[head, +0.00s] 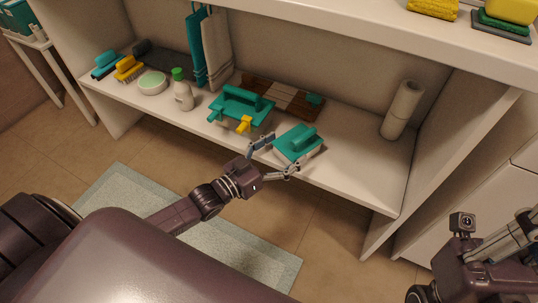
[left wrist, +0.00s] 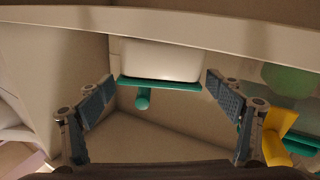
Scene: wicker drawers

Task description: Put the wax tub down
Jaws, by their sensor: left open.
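The wax tub appears to be the pale tub with a teal handled lid (head: 297,146), standing on the lower shelf near its front edge. In the left wrist view its white body (left wrist: 160,62) shows upside down, with the teal lid and knob below it. My left gripper (head: 279,155) is open at the shelf's front, close to the tub. In the left wrist view its two fingers are spread to either side of the tub, with gaps visible. My right gripper (head: 425,293) is only partly in the head view; its fingers are hidden or cut off.
Left of the tub is a teal caddy (head: 240,106) with a yellow part. A green-capped bottle (head: 183,94), round pale tub (head: 152,82), brushes and hanging towels stand farther left. A paper roll (head: 402,110) is at right.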

